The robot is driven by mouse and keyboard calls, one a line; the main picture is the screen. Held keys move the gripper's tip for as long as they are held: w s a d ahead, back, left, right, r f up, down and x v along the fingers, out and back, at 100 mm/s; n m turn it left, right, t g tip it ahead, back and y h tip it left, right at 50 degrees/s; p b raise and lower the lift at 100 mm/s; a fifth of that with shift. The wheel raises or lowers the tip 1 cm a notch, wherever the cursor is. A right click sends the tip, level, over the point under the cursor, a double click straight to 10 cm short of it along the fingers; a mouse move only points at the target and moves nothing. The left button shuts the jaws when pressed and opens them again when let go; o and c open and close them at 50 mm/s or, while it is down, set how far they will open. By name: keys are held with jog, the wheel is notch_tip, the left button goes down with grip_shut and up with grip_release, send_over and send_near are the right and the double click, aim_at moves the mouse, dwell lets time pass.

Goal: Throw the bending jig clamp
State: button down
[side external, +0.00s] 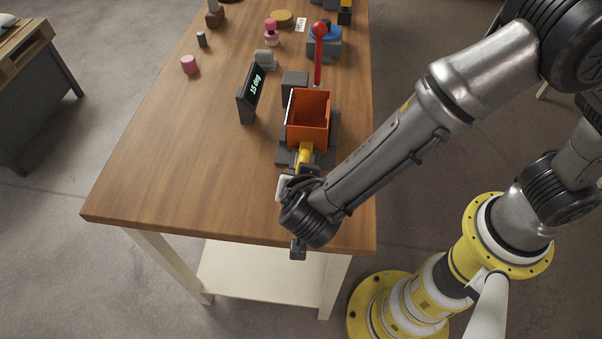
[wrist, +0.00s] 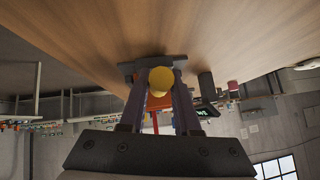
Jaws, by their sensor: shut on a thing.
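The bending jig is an orange open-topped box (side external: 308,123) on a dark base plate (side external: 333,150) near the table's right side. A yellow handle (side external: 304,154) sticks out from its front. My gripper (side external: 297,177) is at the near end of this handle, partly hidden by my wrist. In the wrist view, the handle's round yellow end (wrist: 161,80) sits between the two fingers of my gripper (wrist: 160,92), which is shut on it. A red lever with a ball top (side external: 319,58) stands behind the orange box. I cannot tell which part is the clamp itself.
A dark display (side external: 251,93) with green digits stands left of the jig, with a dark grey block (side external: 295,82) behind. A pink cylinder (side external: 189,64) and other small parts lie farther back. The wooden table (side external: 160,165) is clear at front left.

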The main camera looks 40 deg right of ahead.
jog(key=c, duration=0.6)
grip_release()
